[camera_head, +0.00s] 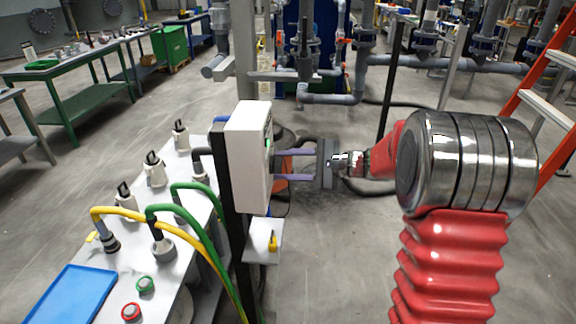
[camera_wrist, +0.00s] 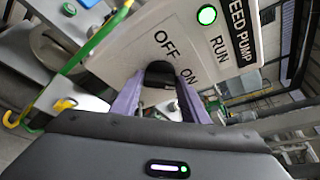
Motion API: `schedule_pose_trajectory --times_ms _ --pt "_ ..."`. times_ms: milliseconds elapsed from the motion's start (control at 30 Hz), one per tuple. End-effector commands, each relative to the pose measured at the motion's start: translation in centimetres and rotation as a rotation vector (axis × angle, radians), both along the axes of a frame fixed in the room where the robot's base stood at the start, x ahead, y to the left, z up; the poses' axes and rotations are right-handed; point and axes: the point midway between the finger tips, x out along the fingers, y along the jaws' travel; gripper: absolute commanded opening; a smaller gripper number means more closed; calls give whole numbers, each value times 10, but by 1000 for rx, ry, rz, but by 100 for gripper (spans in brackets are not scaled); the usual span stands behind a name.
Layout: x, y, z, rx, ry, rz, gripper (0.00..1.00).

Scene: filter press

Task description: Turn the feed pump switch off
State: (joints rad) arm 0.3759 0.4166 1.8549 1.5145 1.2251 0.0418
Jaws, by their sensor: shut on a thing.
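The feed pump switch box (camera_head: 248,155) is a white box on a dark post, seen from its side in the head view. In the wrist view its front panel (camera_wrist: 128,48) is tilted and reads FEED PUMP, RUN, OFF and ON. A green lamp (camera_wrist: 207,15) by RUN is lit. The black switch knob (camera_wrist: 160,72) sits below the OFF and ON marks. My gripper (camera_head: 277,165) reaches the panel from the right, its purple fingers shut on the knob, one on each side. The fingers partly hide the knob, so I cannot tell which mark it points to.
A white bench with hoses, several pale fittings (camera_head: 155,168) and a blue tray (camera_head: 70,295) stands left of the post. A yellow-handled part (camera_head: 272,241) is below the box. Pipework stands behind; an orange ladder (camera_head: 540,85) is at right. Open floor lies between.

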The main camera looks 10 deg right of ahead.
Motion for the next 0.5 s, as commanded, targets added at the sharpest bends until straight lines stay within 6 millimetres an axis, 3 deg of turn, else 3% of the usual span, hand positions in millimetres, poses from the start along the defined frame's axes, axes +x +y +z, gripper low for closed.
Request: schedule_pose_trajectory --times_ms 500 --pt "-4 5 -7 -90 -280 8 18"
